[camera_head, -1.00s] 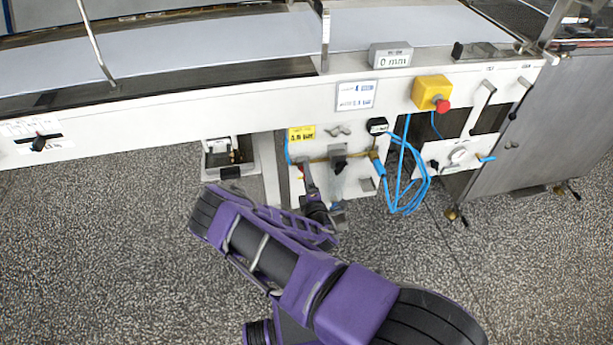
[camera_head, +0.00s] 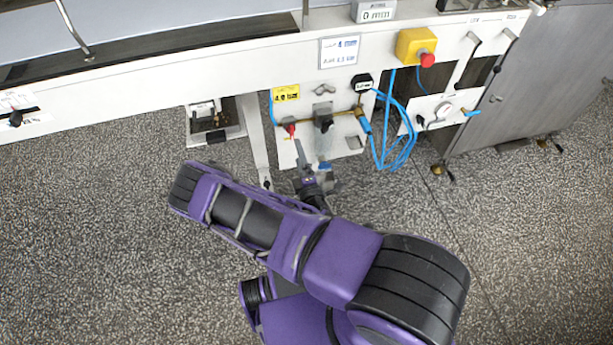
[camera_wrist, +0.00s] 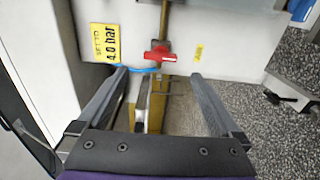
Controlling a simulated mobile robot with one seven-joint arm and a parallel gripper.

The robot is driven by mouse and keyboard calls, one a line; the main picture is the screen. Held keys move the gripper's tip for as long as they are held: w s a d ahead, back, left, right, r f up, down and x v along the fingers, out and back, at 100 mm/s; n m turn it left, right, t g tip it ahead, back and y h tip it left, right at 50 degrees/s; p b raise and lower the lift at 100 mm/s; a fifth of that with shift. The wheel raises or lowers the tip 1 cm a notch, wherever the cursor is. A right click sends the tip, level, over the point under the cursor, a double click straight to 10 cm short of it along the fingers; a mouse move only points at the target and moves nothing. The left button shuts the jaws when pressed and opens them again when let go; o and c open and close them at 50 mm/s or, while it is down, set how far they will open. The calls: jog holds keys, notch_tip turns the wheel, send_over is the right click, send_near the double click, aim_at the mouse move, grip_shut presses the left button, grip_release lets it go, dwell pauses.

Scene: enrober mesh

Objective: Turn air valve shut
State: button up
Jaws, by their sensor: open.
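The red air valve handle (camera_head: 290,127) is at the left end of a brass pipe line on the white machine panel, under a yellow label. In the wrist view the red handle (camera_wrist: 160,55) lies crosswise to the brass pipe behind it. My gripper (camera_wrist: 158,76) is open, with one finger to each side of the handle's line. The handle shows just past the fingertips, and nothing is held. In the head view my gripper (camera_head: 309,158) is in front of the panel's lower edge, below the handle. Whether a finger touches the handle cannot be told.
The yellow 4.0 bar label (camera_wrist: 104,42) is beside the valve. Blue hoses (camera_head: 392,145) hang to the right. A yellow box with a red button (camera_head: 417,47) is above them. A grey metal cabinet (camera_head: 545,85) stands at right. The speckled floor (camera_head: 90,250) is open.

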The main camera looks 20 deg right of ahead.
jog(key=s, duration=0.9)
jog(key=shift+p, duration=0.3)
